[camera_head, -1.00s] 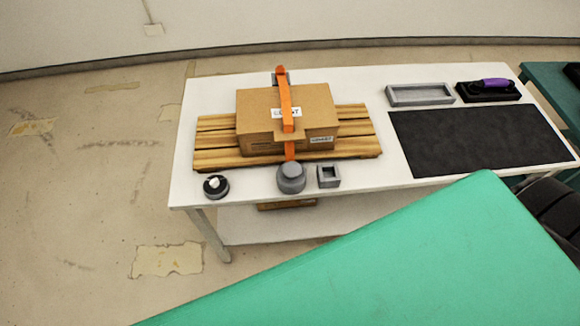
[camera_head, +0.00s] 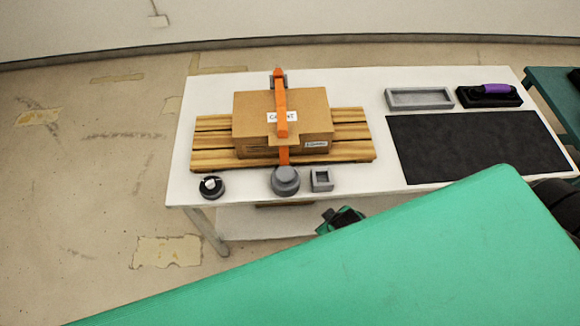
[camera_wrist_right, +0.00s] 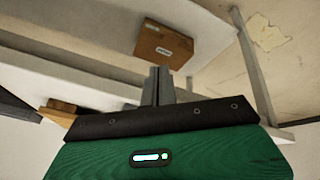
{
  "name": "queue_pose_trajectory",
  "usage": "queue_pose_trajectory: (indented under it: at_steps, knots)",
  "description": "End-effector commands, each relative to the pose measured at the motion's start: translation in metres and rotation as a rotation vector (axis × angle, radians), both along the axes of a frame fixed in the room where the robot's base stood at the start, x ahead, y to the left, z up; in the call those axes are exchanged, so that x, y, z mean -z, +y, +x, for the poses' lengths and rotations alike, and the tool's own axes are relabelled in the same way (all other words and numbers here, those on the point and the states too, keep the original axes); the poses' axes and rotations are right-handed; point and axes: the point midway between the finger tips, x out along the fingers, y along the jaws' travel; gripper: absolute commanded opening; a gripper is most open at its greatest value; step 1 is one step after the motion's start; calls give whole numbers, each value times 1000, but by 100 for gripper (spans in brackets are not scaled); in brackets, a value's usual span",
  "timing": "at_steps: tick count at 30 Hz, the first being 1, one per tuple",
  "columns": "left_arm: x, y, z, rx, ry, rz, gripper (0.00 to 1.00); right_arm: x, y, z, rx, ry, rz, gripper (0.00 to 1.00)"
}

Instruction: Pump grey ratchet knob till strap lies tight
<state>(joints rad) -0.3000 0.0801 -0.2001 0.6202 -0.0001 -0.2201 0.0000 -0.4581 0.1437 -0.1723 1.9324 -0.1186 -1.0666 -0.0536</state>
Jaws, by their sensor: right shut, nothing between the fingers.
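The grey round ratchet knob (camera_head: 285,180) sits at the white table's front edge, at the lower end of the orange strap (camera_head: 281,112). The strap runs over a cardboard box (camera_head: 310,122) on a slatted wooden pallet (camera_head: 350,150); it seems to bow above the box top. My right gripper (camera_wrist_right: 158,86) is shut and empty in the right wrist view. In the head view a green and black part of my right arm (camera_head: 340,219) shows below the table front, right of and lower than the knob, apart from it. My left gripper is in neither view.
A small grey square holder (camera_head: 321,179) stands just right of the knob, a dark round piece with a white top (camera_head: 211,187) to its left. A grey tray (camera_head: 419,98), a purple-handled tool (camera_head: 492,90) and a black mat (camera_head: 475,145) lie right. Another box (camera_wrist_right: 178,44) shows in the wrist view.

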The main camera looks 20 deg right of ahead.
Motion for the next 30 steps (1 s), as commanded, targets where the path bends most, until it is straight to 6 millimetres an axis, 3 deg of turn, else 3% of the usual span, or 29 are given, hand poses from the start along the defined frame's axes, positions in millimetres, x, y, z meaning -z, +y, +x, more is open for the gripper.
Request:
queue_pose_trajectory:
  at_steps: [1, 3, 11, 18, 24, 30]
  knots:
    - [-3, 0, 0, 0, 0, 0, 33, -25, -3, 13, -27, -51, -33, 0]
    - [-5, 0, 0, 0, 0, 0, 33, -53, -8, 32, -76, -133, -94, 0]
    - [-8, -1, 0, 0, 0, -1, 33, -151, -15, 115, -352, -509, -427, 0]
    - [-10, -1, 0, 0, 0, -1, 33, -249, 17, 172, -719, -895, -853, 0]
    - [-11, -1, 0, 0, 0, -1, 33, -311, 69, 185, -1074, -1176, -1259, 0]
    - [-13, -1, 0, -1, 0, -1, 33, -334, 122, 174, -1463, -1385, -1688, 0]
